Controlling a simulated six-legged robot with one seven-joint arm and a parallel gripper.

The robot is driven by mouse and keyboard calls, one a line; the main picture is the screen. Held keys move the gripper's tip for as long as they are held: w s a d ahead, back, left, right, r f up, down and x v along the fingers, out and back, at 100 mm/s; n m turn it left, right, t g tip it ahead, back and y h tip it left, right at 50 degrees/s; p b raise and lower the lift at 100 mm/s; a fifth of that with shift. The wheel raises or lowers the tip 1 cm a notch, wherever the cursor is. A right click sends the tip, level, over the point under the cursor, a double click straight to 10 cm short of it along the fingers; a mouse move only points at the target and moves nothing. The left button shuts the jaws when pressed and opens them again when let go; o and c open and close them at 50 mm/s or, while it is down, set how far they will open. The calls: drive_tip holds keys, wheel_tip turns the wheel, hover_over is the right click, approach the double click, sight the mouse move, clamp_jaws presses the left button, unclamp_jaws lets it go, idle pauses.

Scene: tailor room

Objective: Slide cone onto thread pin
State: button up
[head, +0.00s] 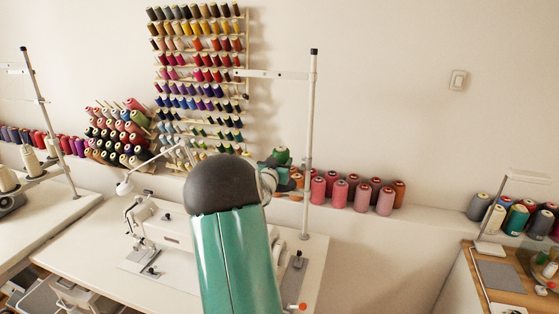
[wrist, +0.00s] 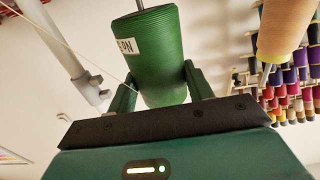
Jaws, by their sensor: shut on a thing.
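A green thread cone (wrist: 152,52) with a white label is held between the two fingers of my gripper (wrist: 158,92) in the wrist view. In the head view the green cone (head: 283,155) shows just right of my arm, left of the thread stand's pole (head: 309,140). My gripper is mostly hidden behind my arm there. A thin metal pin (wrist: 140,5) shows at the cone's upper end in the wrist view. I cannot tell whether it enters the cone. The lower part of the cone is partly hidden by the gripper body.
A tan cone (wrist: 286,25) is close on the right in the wrist view. The white pole (wrist: 62,45) is at left. A sewing machine (head: 150,225) stands on the white table (head: 90,240). Pink cones (head: 352,190) line the ledge. A thread rack (head: 200,75) hangs behind.

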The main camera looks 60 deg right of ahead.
drive_tip(key=shift+f, duration=1.3)
drive_tip(key=o, duration=1.2)
drive_tip(key=shift+c, duration=0.2)
drive_tip(key=shift+a, duration=0.15)
drive_tip(key=s+a, duration=0.2)
drive_tip(key=a, duration=1.1)
drive_tip(key=shift+a, duration=0.15)
